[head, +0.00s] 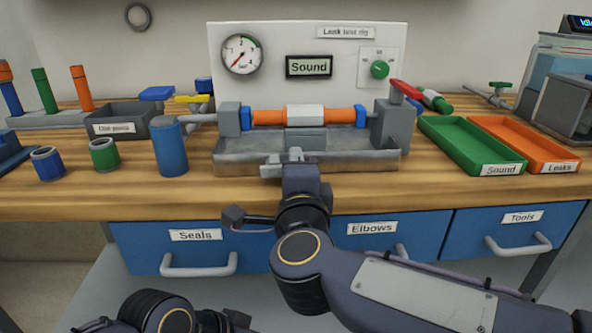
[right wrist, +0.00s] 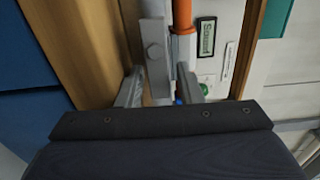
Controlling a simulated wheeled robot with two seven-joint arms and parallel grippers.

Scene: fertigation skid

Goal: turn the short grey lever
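My right gripper (head: 283,160) is at the front edge of the grey tray of the leak test rig, with its two grey fingers apart. In the right wrist view a light grey bar with a hex bolt (right wrist: 155,50) runs between the spread fingertips (right wrist: 160,78). It looks like the short grey lever, but I cannot be sure. The fingers stand on either side of it; whether they touch it is unclear. In the head view my gripper mostly hides this part. My left arm shows at the bottom left, its gripper out of view.
The rig holds an orange pipe (head: 268,117) above the tray (head: 350,163). A red handle (head: 405,89) is at its right end, a yellow one (head: 192,98) at its left. A blue cylinder (head: 169,147) stands left. Green (head: 458,153) and orange (head: 562,162) trays lie right.

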